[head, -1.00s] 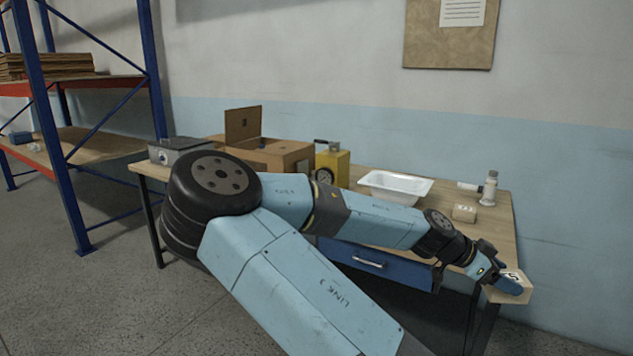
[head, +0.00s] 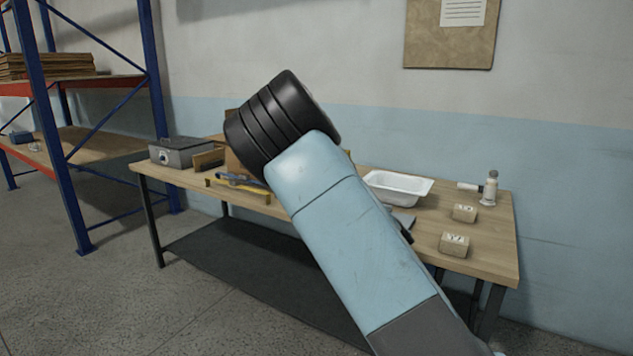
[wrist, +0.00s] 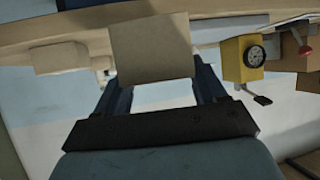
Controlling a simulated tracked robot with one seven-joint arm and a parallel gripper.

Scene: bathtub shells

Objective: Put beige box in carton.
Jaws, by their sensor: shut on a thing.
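The beige box (wrist: 152,48) is held between the two fingers of my gripper (wrist: 155,72), which is shut on it, in the wrist view. The head view does not show my gripper or the held box; my arm covers them. The brown carton (head: 235,162) stands on the table at the back left in the head view, mostly hidden behind my arm. In the wrist view brown cardboard (wrist: 293,52) at the right looks like the carton, apart from the held box. I cannot see inside the carton.
A grey metal box (head: 180,152) stands at the left end. A yellow gauge (wrist: 243,58) shows near the brown cardboard.

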